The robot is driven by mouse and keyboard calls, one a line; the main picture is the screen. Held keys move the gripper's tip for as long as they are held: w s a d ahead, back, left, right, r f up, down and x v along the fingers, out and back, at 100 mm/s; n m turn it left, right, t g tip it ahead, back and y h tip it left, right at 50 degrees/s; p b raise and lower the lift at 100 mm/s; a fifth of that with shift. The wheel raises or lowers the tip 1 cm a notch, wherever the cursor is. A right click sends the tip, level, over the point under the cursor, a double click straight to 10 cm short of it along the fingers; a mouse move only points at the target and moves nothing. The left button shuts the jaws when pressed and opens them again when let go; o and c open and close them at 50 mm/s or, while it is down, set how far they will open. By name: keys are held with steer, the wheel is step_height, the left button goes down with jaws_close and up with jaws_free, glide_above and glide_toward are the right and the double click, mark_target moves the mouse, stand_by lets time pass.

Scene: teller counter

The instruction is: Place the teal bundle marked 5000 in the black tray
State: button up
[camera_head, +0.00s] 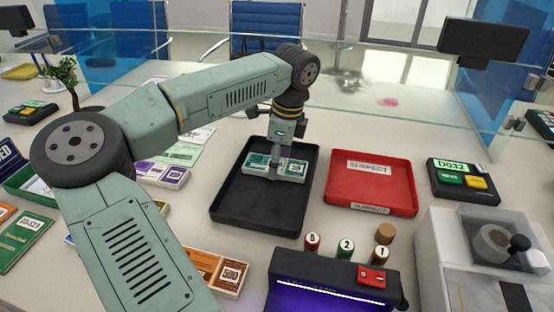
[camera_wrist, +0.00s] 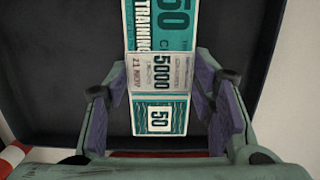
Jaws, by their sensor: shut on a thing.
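The teal bundle (camera_head: 291,172) has a pale band marked 5000, which reads clearly in the wrist view (camera_wrist: 160,75). It lies flat at the far half of the black tray (camera_head: 262,216), inside the tray's outline. I cannot tell whether it touches the tray floor or hangs just above it. My gripper (camera_head: 276,160) points down over the bundle and is shut on it across the banded middle, with a finger on each side. The fingers partly hide the bundle in the head view. The dark tray floor (camera_wrist: 65,60) shows around it in the wrist view.
A red tray (camera_head: 372,185) marked SUSPECT stands right of the black tray. Stamps (camera_head: 346,247) and a purple-lit device (camera_head: 330,283) stand in front. Purple bundles (camera_head: 162,173) and orange bundles (camera_head: 212,270) lie left. A glass screen runs behind the counter.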

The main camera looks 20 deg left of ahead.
mark_target(284, 166)
steer(key=shift+f, duration=0.25)
steer(key=o, duration=1.3)
steer(key=shift+r, duration=0.1)
step_height(284, 166, up, 12)
steer(key=d, duration=0.1)
steer(key=shift+d+r+b, duration=0.15)
steer(key=shift+d+b, duration=0.25)
steer(key=shift+b, duration=0.05)
